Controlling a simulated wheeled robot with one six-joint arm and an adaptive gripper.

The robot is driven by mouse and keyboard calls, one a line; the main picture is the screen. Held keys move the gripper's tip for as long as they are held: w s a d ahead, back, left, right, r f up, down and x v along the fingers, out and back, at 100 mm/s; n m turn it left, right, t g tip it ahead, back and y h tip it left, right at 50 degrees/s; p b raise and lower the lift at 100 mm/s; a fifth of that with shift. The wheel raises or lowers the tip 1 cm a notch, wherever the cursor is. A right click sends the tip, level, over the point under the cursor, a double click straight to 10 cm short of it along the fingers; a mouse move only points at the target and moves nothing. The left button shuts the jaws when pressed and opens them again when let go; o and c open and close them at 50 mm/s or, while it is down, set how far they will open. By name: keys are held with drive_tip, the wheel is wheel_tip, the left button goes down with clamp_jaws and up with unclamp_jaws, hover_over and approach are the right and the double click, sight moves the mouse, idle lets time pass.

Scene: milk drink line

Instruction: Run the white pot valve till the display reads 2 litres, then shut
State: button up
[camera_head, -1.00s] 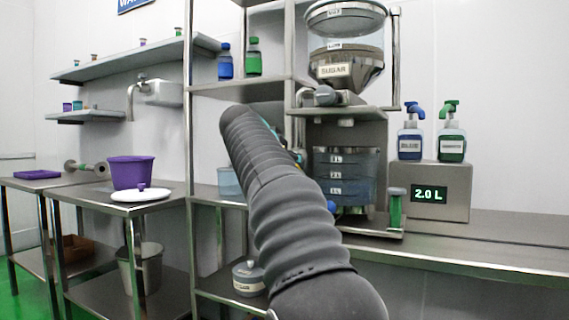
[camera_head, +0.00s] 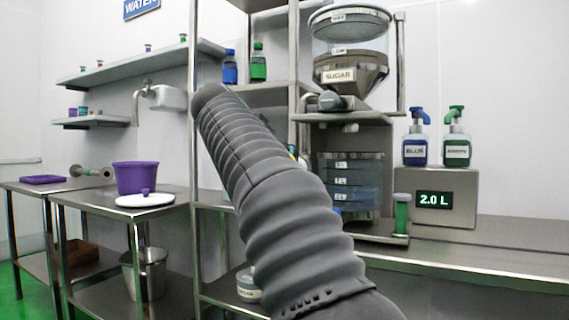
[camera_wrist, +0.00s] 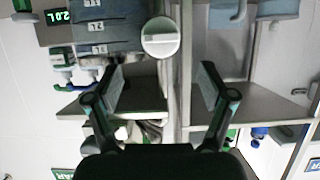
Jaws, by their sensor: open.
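The display (camera_head: 433,199) reads 2.0 L; it also shows upside down in the wrist view (camera_wrist: 59,17). A clear tank with level labels (camera_head: 350,190) stands left of it, also seen in the wrist view (camera_wrist: 112,32). A round white knob with a bar across its face (camera_wrist: 160,37) shows in the wrist view; I cannot tell for certain that it is the white pot valve. My gripper (camera_wrist: 161,73) is open and empty, its fingertips apart and the knob beyond them. In the head view my arm hides most of the gripper.
A sugar hopper (camera_head: 350,75) is above the tank. Blue (camera_head: 415,150) and green (camera_head: 456,151) pump bottles stand on the display box. A purple pot (camera_head: 137,178) and white lid (camera_head: 145,200) are on the left table. The right counter (camera_head: 500,250) is mostly clear.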

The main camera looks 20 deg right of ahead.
drive_tip(key=shift+v, duration=1.45)
drive_tip(key=a+f+n+g+y, duration=0.1)
drive_tip(key=a+f+n+y, duration=0.3)
drive_tip(key=f, duration=0.6)
drive_tip(key=a+f+n+y, duration=0.25)
drive_tip(key=f+n, duration=0.25)
drive_tip(key=f, duration=0.5)
drive_tip(key=s+a+f+y+p, duration=0.1)
drive_tip(key=s+f, duration=0.6)
drive_tip(key=s, duration=0.3)
drive_tip(key=s+a+f+n+g+y, duration=0.1)
drive_tip(key=s+f+y, duration=0.1)
drive_tip(key=s+f, duration=0.4)
drive_tip(key=s+a+f+y+p, duration=0.1)
drive_tip(key=s+f, duration=0.6)
drive_tip(key=s, duration=0.7)
drive_tip(key=shift+s+a+f+g+p, duration=0.25)
drive_tip(key=shift+a+f+g+p, duration=0.15)
drive_tip(key=shift+a, duration=0.2)
